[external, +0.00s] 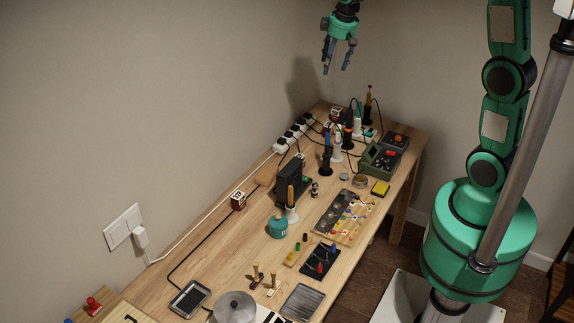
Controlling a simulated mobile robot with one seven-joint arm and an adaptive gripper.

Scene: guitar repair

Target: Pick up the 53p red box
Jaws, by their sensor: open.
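My gripper (336,66) hangs open and empty at the top of the external view, pointing down, high above the far end of the workbench (190,255). No box can be read as 53p at this size. A small dark reddish-brown box (238,201) with pale marks sits near the wall side of the bench, with a dark cable beside it. A similar small box (336,112) is at the far end, partly hidden among other things. My gripper is well apart from both.
A black device (290,185), a teal jar (278,227) and a parts tray (346,217) fill the middle. A power strip (294,134) with cables runs along the wall. Upright tools and a green case (378,162) crowd the far end. Air around my gripper is clear.

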